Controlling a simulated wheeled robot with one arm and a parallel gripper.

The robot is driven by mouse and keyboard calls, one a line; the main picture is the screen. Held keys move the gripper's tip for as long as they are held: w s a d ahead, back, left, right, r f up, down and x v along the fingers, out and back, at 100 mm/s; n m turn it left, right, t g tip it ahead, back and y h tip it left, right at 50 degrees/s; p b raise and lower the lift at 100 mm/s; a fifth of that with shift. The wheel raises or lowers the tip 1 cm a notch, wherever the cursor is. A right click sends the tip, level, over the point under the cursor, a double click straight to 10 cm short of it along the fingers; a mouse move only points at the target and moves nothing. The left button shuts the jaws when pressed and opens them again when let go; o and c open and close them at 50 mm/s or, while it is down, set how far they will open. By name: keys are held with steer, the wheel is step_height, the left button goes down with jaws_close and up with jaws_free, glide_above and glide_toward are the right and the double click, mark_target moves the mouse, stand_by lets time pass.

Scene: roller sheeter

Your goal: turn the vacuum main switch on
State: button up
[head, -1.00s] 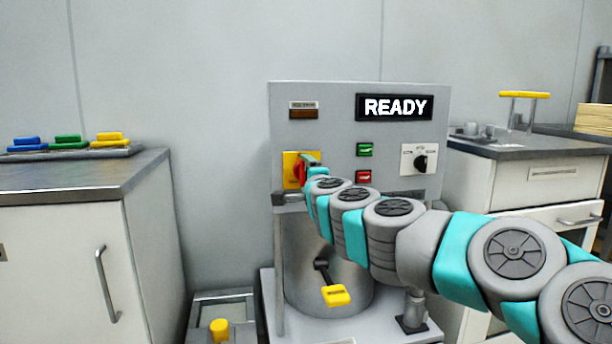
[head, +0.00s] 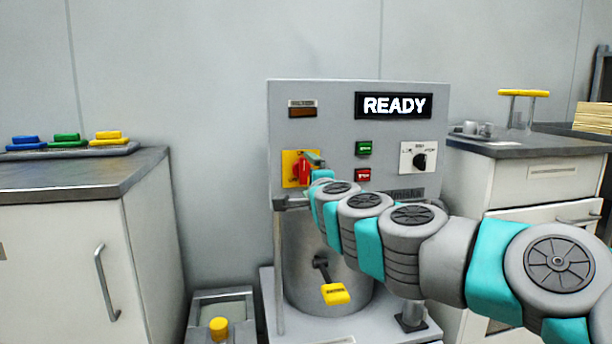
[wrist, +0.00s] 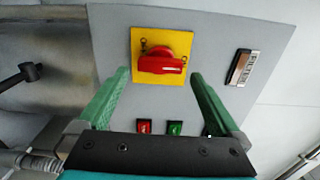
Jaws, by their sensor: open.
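The red rotary switch (head: 302,171) sits on a yellow plate at the left of the grey machine panel; I take it to be the main switch. In the wrist view, its red knob (wrist: 160,64) lies across that picture, with the yellow plate around it. My gripper (wrist: 159,74) is open, with one green finger at each side of the knob in the picture. I see gaps between fingers and knob; their depth is hard to judge. In the head view, my gripper (head: 317,164) is at the switch's right edge and partly hides it.
The panel has a READY display (head: 393,105), a dark indicator (head: 302,111), a green button (head: 364,149), a red button (head: 363,175) and a black selector knob (head: 420,161). A yellow-ended lever (head: 336,294) hangs below. Cabinets stand on both sides.

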steer(key=v, duration=0.4)
steer(key=shift+s, duration=0.1)
stand_by(0.5)
